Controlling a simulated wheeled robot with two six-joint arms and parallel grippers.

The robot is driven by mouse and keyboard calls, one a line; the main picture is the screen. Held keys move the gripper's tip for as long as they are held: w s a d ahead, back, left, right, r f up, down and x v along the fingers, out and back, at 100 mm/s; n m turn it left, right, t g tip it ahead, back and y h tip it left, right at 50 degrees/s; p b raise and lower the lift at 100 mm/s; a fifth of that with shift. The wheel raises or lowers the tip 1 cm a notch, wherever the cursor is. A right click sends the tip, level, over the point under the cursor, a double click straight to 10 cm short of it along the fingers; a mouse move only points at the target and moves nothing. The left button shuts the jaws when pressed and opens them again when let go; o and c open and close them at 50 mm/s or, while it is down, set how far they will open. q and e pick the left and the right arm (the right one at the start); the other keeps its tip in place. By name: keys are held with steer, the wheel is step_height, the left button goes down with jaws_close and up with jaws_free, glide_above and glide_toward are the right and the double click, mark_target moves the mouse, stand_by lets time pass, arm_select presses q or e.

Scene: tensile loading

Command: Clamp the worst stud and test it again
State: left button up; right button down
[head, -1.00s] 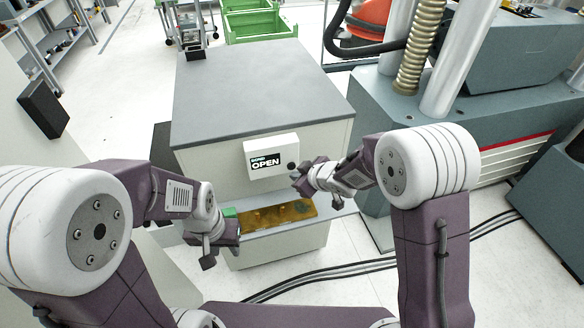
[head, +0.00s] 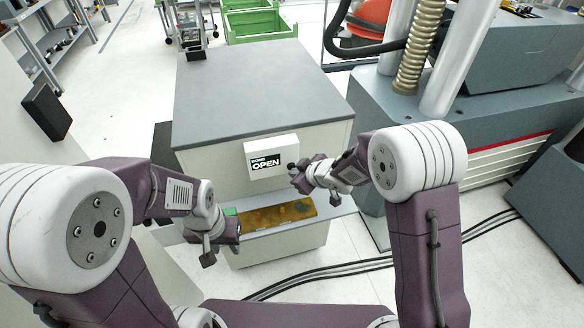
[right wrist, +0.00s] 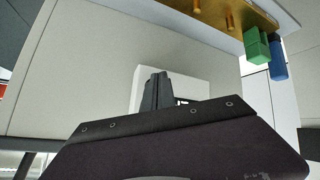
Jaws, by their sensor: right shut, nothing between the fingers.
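A yellow-brown plate (head: 278,217) lies on the front ledge of the grey-topped cabinet; in the right wrist view this plate (right wrist: 240,8) carries upright pegs (right wrist: 229,20). A green block (right wrist: 256,46) and a blue block (right wrist: 278,60) are beside it there. A white box (head: 271,156) on the cabinet front has a display reading OPEN. My right gripper (head: 294,172) is shut and empty, just in front of the box's lower right; its fingers (right wrist: 158,92) overlap the box in the wrist view. My left gripper (head: 208,250) is at the plate's left end; its jaws are unclear.
The cabinet top (head: 258,90) is bare apart from a small dark object at its back left. A large grey machine (head: 385,110) with columns stands to the right. Black cables (head: 330,270) run across the floor. Green crates (head: 258,22) stand behind.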

steer(key=shift+w+a, duration=0.1)
steer(key=shift+w, duration=0.15)
steer(key=shift+s, duration=0.1)
stand_by(0.5)
steer(key=shift+s+d, duration=0.3)
steer(key=shift+s, duration=0.5)
steer(key=shift+b, duration=0.3)
steer(key=s, duration=0.1)
steer(key=s+d+b, duration=0.1)
steer(key=s, duration=0.1)
steer(key=s+b, duration=0.1)
steer(key=shift+s+d, duration=0.25)
steer(key=shift+s, duration=0.1)
